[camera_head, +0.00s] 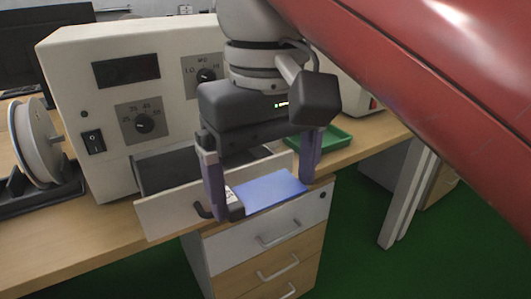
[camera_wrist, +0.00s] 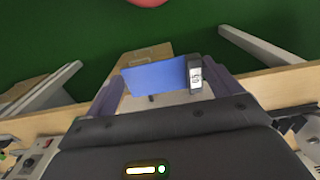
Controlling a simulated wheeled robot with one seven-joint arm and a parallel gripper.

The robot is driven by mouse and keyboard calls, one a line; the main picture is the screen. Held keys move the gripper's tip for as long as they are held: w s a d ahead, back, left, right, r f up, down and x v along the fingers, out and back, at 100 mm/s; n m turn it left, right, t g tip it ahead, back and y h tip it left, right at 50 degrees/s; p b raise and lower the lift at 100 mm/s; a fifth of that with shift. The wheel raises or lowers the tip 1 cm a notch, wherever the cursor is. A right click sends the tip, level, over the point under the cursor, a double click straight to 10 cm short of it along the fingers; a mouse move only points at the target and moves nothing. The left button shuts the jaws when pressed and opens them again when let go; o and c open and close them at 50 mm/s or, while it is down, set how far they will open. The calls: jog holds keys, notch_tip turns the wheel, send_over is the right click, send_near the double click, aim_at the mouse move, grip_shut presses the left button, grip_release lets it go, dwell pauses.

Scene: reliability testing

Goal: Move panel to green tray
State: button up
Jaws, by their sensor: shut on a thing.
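The panel (camera_head: 270,191) is a flat blue plate with a dark end block bearing a white label. My gripper (camera_head: 263,196) is shut on it, with one finger at the block end and the other at the far end. The panel also shows between the fingers in the wrist view (camera_wrist: 156,77), with the labelled block at its right end. It is at the front of the open compartment of the white instrument, above the table's front edge. The green tray (camera_head: 336,139) stands on the table behind and right of my gripper, partly hidden by it.
The white instrument (camera_head: 88,67) with dials and a switch fills the left of the table. Its lowered front flap (camera_head: 165,215) lies close to my left finger. A spool (camera_head: 36,140) stands farther left. A drawer cabinet (camera_head: 290,252) is below the table.

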notch_tip(320, 180, down, 8)
jog(key=b, duration=0.6)
jog(key=shift+f, duration=0.15)
dwell(0.4)
